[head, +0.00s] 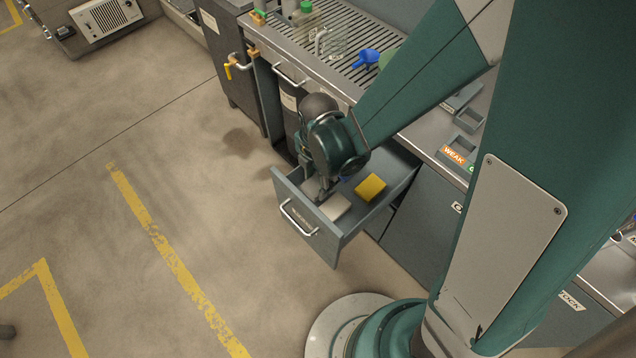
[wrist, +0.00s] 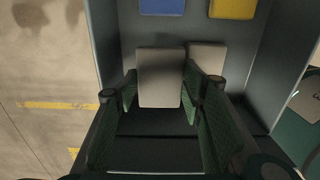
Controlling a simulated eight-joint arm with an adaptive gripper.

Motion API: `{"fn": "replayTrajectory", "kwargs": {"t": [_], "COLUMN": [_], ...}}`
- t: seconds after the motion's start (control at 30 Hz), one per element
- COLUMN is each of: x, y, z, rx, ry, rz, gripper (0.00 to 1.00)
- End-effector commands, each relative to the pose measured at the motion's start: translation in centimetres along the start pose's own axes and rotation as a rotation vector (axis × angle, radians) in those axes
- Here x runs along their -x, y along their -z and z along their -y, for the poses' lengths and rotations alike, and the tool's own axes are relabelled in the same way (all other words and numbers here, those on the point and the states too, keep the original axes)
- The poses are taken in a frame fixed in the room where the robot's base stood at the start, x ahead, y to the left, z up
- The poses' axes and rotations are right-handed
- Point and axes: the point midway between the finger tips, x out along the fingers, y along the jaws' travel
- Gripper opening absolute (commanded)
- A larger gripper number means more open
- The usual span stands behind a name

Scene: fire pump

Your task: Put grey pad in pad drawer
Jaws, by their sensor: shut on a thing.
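My gripper (head: 322,188) reaches down over the open drawer (head: 294,222). In the wrist view its two green fingers (wrist: 161,88) are shut on the sides of a light grey pad (wrist: 160,78). The held pad is over the drawer (wrist: 268,62); whether it touches the drawer floor I cannot tell. A second pale pad (wrist: 207,57) lies just behind it to the right, partly hidden. A yellow pad (head: 371,188) and a blue pad (wrist: 162,5) lie farther in. In the head view the gripper mostly hides the blue and held pads.
The counter above has a slatted drain area with a blue scoop (head: 367,57), a green-capped bottle (head: 306,18) and a clear jug (head: 331,41). The floor left of the drawer is clear.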

Motion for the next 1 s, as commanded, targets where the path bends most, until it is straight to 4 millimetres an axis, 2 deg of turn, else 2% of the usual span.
{"fn": "replayTrajectory", "kwargs": {"t": [0.13,0.47,1.0], "x": [-1.0,-1.1,-2.3], "y": [0.0,0.0,0.0], "z": [0.0,0.0,0.0], "rx": [0.0,0.0,0.0], "ry": [0.0,0.0,0.0], "rz": [0.0,0.0,0.0], "gripper": [0.31,0.31,0.31]}}
